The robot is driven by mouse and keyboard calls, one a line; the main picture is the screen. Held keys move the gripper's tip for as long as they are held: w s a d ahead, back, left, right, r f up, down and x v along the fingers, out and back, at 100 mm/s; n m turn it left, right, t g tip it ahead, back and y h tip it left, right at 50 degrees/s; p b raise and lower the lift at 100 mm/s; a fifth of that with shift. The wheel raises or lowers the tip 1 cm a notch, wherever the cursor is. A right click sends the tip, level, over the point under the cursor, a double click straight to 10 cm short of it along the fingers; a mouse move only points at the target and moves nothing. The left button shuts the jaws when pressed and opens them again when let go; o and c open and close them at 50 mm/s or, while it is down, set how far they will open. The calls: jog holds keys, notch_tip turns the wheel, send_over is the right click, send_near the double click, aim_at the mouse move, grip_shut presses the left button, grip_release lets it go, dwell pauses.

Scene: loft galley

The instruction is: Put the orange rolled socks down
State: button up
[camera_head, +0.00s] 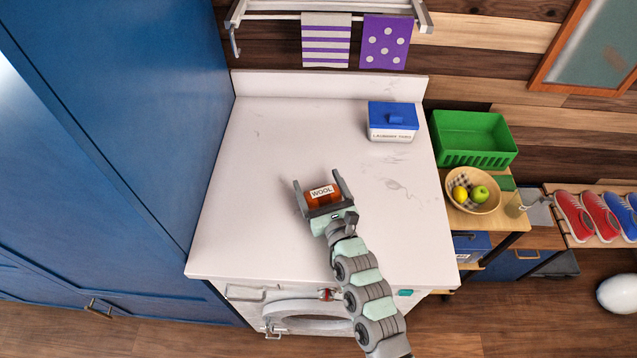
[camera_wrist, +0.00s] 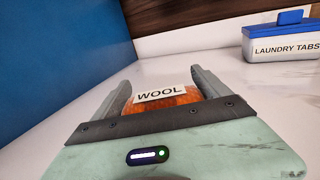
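The orange rolled socks (camera_head: 321,198) with a white "WOOL" label are between the two fingers of my gripper (camera_head: 318,182), over the middle of the white marbled countertop (camera_head: 260,150). In the wrist view the socks (camera_wrist: 162,101) fill the space between the grey fingers (camera_wrist: 160,88), which press against both sides. My gripper is shut on them. The socks' lower part is hidden by the gripper's palm, so I cannot tell whether they touch the counter.
A blue-lidded laundry tabs box (camera_head: 392,124) stands at the counter's back right. A tall blue cabinet (camera_head: 110,150) borders the left. A drying rack with two cloths (camera_head: 326,40) hangs behind. A green basket (camera_head: 472,138) and fruit bowl (camera_head: 473,192) stand right. Much countertop is clear.

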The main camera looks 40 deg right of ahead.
jog(key=shift+o, duration=1.4)
jog(key=shift+r, duration=0.25)
jog(key=p+v, duration=0.1)
jog(key=v, duration=1.1)
jog(key=shift+f+p, duration=0.1)
jog(key=shift+p, duration=0.2)
